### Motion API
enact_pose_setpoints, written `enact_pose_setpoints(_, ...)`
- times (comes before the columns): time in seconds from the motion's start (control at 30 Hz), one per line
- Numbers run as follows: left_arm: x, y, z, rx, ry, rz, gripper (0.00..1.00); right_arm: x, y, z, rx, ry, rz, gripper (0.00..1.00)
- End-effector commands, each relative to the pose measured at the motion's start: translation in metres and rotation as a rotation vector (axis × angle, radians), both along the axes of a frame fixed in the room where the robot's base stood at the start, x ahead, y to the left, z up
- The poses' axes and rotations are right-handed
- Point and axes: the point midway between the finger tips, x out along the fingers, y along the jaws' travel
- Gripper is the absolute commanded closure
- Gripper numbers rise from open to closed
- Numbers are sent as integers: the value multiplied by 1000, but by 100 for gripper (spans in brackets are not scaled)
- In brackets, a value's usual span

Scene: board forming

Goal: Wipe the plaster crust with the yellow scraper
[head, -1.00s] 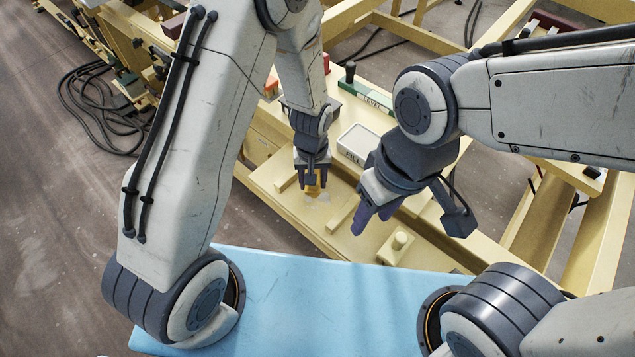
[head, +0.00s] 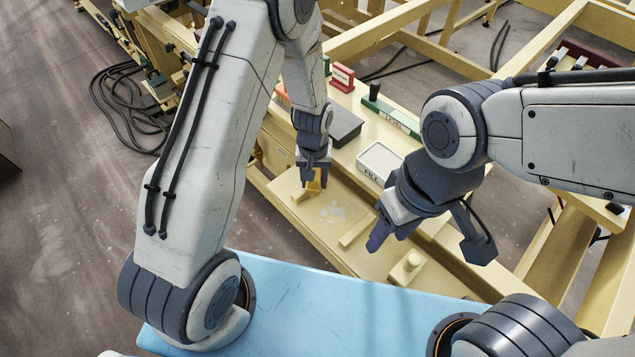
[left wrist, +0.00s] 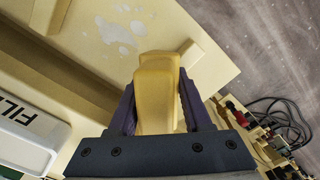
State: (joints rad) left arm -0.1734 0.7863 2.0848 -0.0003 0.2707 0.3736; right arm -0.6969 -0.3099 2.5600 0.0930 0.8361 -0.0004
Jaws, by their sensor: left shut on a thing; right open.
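My left gripper (head: 313,180) is shut on the yellow scraper (left wrist: 157,85) and holds it at the left part of the cream board (head: 318,238). The scraper (head: 314,186) also shows small in the head view. The pale, patchy plaster crust (head: 333,212) lies on the board, just right of and nearer than the scraper. In the left wrist view the crust (left wrist: 117,33) shows as white blotches beyond the scraper's left side. Whether the scraper touches the board I cannot tell. My right gripper (head: 376,240) is open and empty, above the right part of the board.
A white tray marked FILL (head: 381,163) stands behind the board. A green-based tool marked LEVEL (head: 390,114) and a dark box (head: 345,124) lie further back.

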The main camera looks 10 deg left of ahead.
Motion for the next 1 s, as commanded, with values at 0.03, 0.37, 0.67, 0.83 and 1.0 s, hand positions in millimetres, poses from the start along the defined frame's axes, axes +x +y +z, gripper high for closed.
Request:
enact_pose_setpoints(0.03, 3, -2, 1, -1, -2, -1, 100, 0, 0, 1, 0, 0, 0, 50)
enact_pose_setpoints(0.37, 6, -12, 3, 0, -1, -3, 100, 0, 0, 3, 0, 0, 0, 50)
enact_pose_setpoints(0.67, -8, -33, 4, 0, 0, -3, 100, 0, 0, 7, 0, 0, 0, 50)
enact_pose_setpoints(0.83, -10, -36, 4, 0, -1, 0, 100, 0, 0, 7, 0, 0, 0, 50)
enact_pose_setpoints(1.0, -17, -46, 5, 0, -1, -3, 100, 0, 0, 8, 0, 0, 0, 50)
